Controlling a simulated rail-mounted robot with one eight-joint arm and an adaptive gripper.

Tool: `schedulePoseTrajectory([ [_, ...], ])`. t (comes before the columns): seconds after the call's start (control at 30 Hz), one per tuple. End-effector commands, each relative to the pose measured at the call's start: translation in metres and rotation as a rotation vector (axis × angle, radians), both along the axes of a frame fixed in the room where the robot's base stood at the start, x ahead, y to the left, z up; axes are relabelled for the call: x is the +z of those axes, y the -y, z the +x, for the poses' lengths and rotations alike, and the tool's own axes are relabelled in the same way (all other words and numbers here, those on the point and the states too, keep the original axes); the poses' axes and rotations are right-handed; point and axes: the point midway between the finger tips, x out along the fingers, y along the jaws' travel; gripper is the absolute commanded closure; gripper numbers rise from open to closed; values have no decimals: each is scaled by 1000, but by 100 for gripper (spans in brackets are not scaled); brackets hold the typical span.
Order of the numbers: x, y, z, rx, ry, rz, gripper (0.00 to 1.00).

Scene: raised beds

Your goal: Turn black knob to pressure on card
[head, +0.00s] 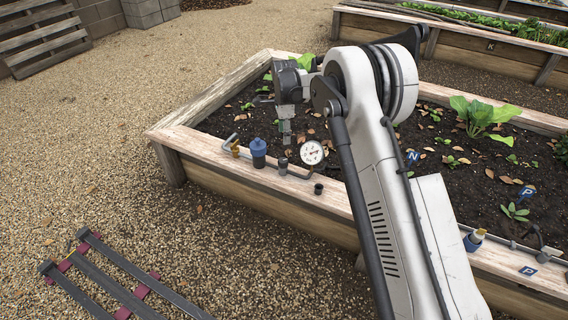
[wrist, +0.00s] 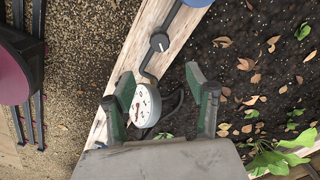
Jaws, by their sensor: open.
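The black knob (head: 283,165) sits on a grey pipe along the bed's front ledge, between a blue-capped fitting and a white round gauge (head: 312,152). In the wrist view the knob (wrist: 160,42) shows a pale mark on its top, just beyond my fingertips. The gauge (wrist: 145,105) lies in view between my fingers, nearer the left one; its reading is too small to tell. My gripper (head: 286,138) points down above the knob area; in the wrist view its two green-grey fingers (wrist: 158,75) stand apart, holding nothing. I cannot make out a card giving a pressure.
The blue-capped fitting (head: 258,152) stands left of the knob. A small black cup-like piece (head: 318,188) is on the ledge to the right. Blue letter tags (head: 528,190) and leafy plants (head: 480,115) stand in the bed. Gravel (head: 110,150) lies open at left.

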Motion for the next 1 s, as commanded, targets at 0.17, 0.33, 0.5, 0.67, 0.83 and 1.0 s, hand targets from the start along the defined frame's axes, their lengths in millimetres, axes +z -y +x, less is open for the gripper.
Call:
schedulePoseTrajectory([
  [0.17, -16, -2, 1, -10, -5, -1, 48],
  [0.33, -42, -2, 1, -9, -4, -1, 48],
  [0.5, -75, -2, 1, -8, -4, -1, 48],
  [0.67, -104, -2, 1, -8, -4, -1, 48],
  [0.83, -128, -2, 1, -8, -4, -1, 48],
  [1.0, -140, -2, 1, -8, -4, -1, 48],
])
